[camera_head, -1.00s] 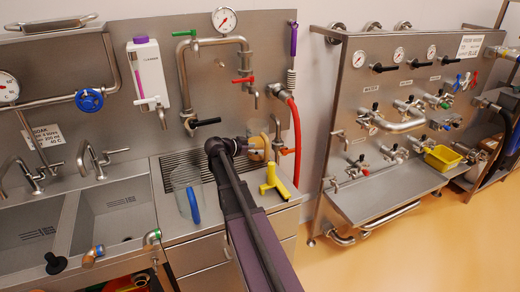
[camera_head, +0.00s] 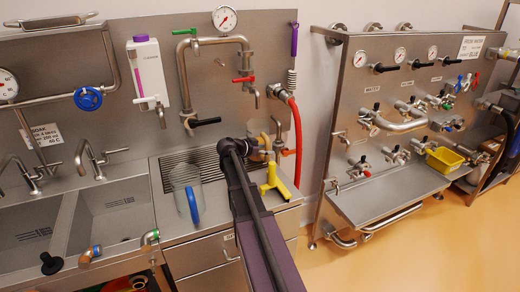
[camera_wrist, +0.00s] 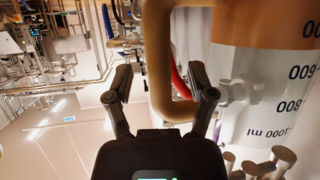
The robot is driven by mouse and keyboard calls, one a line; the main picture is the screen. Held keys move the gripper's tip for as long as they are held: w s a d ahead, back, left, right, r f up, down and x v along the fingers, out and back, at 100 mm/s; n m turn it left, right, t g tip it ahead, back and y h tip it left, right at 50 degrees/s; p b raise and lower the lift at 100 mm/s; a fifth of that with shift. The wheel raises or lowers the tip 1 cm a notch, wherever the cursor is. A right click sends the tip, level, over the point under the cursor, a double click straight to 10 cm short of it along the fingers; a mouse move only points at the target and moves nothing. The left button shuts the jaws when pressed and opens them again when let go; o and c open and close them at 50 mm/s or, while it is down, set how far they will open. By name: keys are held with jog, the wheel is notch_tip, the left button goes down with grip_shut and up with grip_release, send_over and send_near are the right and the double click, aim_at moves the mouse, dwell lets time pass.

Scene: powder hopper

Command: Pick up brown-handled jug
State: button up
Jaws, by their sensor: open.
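The brown-handled jug fills the right of the wrist view; its graduated body (camera_wrist: 265,95) appears upside down, with "1000 ml" markings and a brown band. Its tan handle (camera_wrist: 158,55) shows between the two fingers of my gripper (camera_wrist: 161,82). The fingers are spread, with a gap on each side of the handle, and appear not closed on it. Whether either finger touches it I cannot tell. In the head view my arm covers most of this jug; a bit of tan handle (camera_head: 266,140) shows beside the arm's end. My gripper is hidden there.
A blue-handled clear jug (camera_head: 186,185) stands left of my arm on the drain counter. A yellow handle (camera_head: 275,183) is close on the right, near the counter edge. A red hose (camera_head: 297,135) hangs behind. Sinks (camera_head: 115,210) lie left; a valve panel (camera_head: 350,100) stands right.

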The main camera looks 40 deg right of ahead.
jog(key=shift+d+f, duration=0.25)
jog(key=shift+d, duration=0.35)
grip_shut()
